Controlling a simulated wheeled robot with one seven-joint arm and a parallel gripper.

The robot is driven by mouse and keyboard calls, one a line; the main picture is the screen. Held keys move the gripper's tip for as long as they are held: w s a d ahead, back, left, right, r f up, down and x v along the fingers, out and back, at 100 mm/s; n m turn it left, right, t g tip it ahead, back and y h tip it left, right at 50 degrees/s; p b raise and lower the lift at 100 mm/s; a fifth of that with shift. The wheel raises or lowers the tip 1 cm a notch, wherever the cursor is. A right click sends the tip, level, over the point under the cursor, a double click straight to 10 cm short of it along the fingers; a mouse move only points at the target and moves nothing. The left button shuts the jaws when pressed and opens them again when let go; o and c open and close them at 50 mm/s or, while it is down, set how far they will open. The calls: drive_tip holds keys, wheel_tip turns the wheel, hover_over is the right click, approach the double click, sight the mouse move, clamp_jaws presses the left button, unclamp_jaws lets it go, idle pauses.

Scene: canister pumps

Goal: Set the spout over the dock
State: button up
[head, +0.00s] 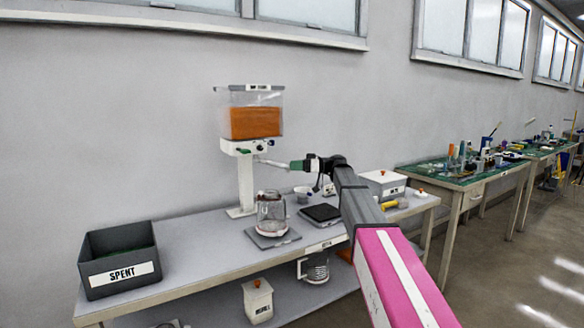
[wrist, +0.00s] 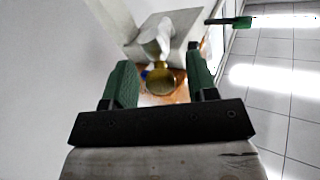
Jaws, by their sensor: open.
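A clear canister of orange liquid (head: 255,121) sits on a white pump stand (head: 244,185). A thin pale spout (head: 271,163) reaches right from the pump head towards my gripper (head: 292,165). In the wrist view my gripper (wrist: 161,82) is open, its green fingers apart. A brass-coloured round end (wrist: 160,82) on a pale stem shows between them; contact is not visible. A glass jar (head: 271,214) stands on a grey plate (head: 287,239) below the spout. No dock is clearly identifiable; the plate may be it.
A dark SPENT bin (head: 100,284) stands at the bench's left end. A black-topped scale (head: 321,213), a small white bowl (head: 302,190) and a white box (head: 382,183) stand right of the jar. The bench (head: 190,258) is clear between bin and jar.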

drive_tip(key=shift+a, duration=0.65)
